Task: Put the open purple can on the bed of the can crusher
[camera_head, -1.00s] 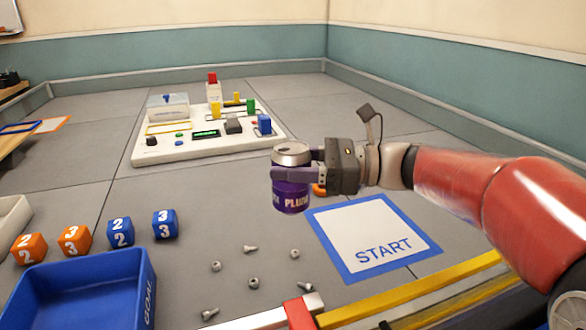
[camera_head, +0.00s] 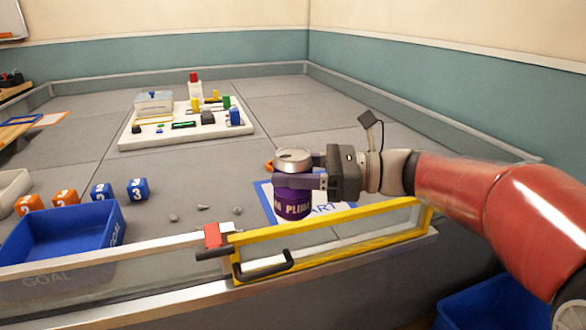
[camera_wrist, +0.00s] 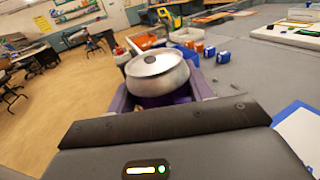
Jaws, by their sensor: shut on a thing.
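My gripper (camera_head: 304,179) is shut on the purple can (camera_head: 292,207), which has a silver top and white lettering. The can is upright, held in front of the blue-framed START square and above the near edge of the field. It also shows in the wrist view (camera_wrist: 157,75), its silver top between the fingers of my gripper (camera_wrist: 165,100). Part of the can's side is hidden by a finger. I cannot make out a can crusher in these views.
A yellow-framed gate (camera_head: 335,239) with a black handle and a red latch (camera_head: 212,235) stands at the field's near edge. A blue GOAL bin (camera_head: 65,240), numbered cubes (camera_head: 137,189) and loose bolts lie left. A white board of blocks (camera_head: 188,127) stands farther back. A blue bin (camera_head: 490,305) sits lower right.

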